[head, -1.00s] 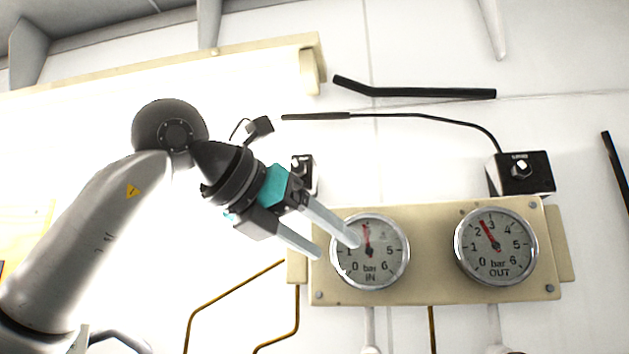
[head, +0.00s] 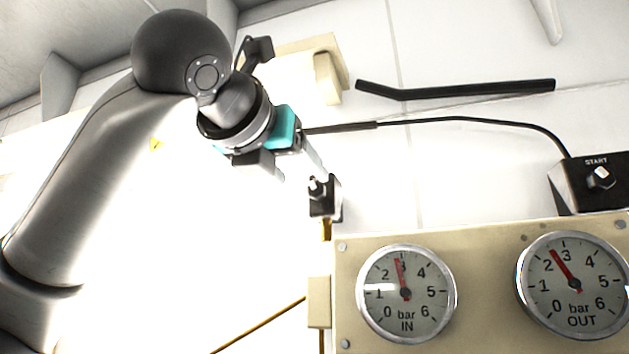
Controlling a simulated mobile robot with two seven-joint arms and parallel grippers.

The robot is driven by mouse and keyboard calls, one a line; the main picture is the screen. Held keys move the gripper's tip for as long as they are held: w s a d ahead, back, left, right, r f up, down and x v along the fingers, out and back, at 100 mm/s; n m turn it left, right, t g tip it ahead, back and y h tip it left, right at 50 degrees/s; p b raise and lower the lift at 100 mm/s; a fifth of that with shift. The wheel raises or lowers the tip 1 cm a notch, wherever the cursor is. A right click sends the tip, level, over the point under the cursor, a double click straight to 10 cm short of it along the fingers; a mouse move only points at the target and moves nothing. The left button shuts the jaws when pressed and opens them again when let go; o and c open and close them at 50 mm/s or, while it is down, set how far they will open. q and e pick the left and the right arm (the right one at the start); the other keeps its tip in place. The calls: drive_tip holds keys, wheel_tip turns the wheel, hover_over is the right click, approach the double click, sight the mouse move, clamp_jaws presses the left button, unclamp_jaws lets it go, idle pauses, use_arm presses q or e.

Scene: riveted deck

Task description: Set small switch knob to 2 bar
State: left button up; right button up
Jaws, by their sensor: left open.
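A small dark switch box with a pale-tipped knob (head: 318,187) sits on the wall, just above the left end of the gauge panel. My left gripper (head: 304,177) is open, with its fingers pointing down and right. One fingertip is close to the knob in the picture; I cannot tell whether they touch. The other fingertip is left of the knob. The IN gauge (head: 405,293) reads about 3 bar, and the OUT gauge (head: 574,285) reads between 2 and 3 bar. The knob's setting marks cannot be read. My right gripper is not in view.
A black box marked START (head: 590,184) with its own knob is at the right edge, with a black cable running left from it. A black bar (head: 455,91) is on the wall above. The beige gauge panel (head: 487,260) lies below.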

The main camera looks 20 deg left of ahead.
sight(314, 189)
use_arm(q)
drive_tip(key=w+p, duration=0.1)
drive_tip(key=w, duration=0.5)
drive_tip(key=shift+w+d+r+p, duration=0.1)
drive_tip(key=shift+w+d+p, duration=0.05)
drive_tip(key=shift+p, duration=0.25)
drive_tip(key=shift+w, duration=0.65)
drive_tip(key=shift+c, duration=0.2)
clamp_jaws()
